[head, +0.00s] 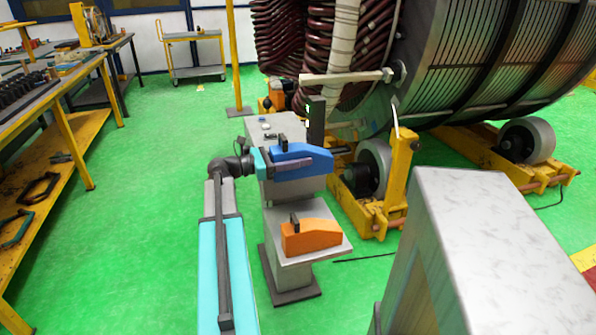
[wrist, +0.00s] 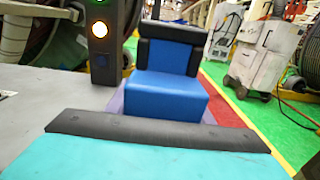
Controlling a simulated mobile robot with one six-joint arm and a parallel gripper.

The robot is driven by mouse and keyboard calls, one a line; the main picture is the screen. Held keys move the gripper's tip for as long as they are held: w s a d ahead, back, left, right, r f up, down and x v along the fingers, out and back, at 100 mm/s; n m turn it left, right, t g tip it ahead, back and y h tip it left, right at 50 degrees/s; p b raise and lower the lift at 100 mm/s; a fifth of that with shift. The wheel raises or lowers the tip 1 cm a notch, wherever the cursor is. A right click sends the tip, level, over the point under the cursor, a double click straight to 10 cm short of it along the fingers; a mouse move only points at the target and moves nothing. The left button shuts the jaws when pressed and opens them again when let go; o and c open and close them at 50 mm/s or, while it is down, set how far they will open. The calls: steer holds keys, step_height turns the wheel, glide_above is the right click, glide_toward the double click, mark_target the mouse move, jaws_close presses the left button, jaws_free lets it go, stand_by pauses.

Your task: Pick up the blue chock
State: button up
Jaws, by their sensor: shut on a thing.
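The blue chock (head: 302,152) is a wedge-shaped block with a dark upright handle, at the grey stand's upper level in the head view. My gripper (head: 295,164) is shut on it from the left side, with a purple-grey finger along its near face. In the wrist view the blue chock (wrist: 172,92) fills the middle, with black parts at its back and purple edges showing at both sides. The far finger is mostly hidden. I cannot tell whether the chock still touches the stand.
An orange chock (head: 311,237) sits on the stand's lower shelf (head: 290,258). A dark post (head: 316,122) rises close behind the blue chock; an amber light (wrist: 99,30) shows on it in the wrist view. The large stator (head: 490,60) on yellow rollers is behind right. Green floor lies left.

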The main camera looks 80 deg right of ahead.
mark_target(299, 146)
steer(key=shift+r, duration=3.05)
steer(key=shift+s, duration=0.15)
steer(key=w+a+f+n+t+h+p, duration=0.1)
steer(key=w+a+f+n+t+h, duration=0.3)
steer(key=w, duration=0.8)
steer(key=w+a+r+n+t+h+p, duration=0.15)
steer(key=w+a, duration=0.35)
steer(key=w, duration=0.7)
steer(key=w+a+f+n+t+h, duration=0.25)
steer(key=w+a, duration=0.25)
steer(key=w, duration=0.7)
steer(key=w+a+f+n+t+h+p, duration=0.3)
steer(key=w+a+t, duration=0.4)
steer(key=w+a, duration=1.1)
steer(key=w+a+f+n+t+y, duration=0.1)
steer(key=w+a+n+t, duration=0.1)
steer(key=a, duration=1.1)
steer(key=w+a+f+n+t+y+p, duration=0.1)
steer(key=a+n+t, duration=0.3)
steer(key=a, duration=0.9)
steer(key=w+a+f+n+t+y, duration=0.1)
steer(key=a+t, duration=0.5)
steer(key=a, duration=0.7)
steer(key=w+n+y, duration=0.1)
steer(key=w+n, duration=0.1)
steer(key=shift+w+a+f+n+p, duration=0.25)
steer(key=shift+a+f+n+p, duration=0.05)
steer(key=shift+a+f, duration=0.1)
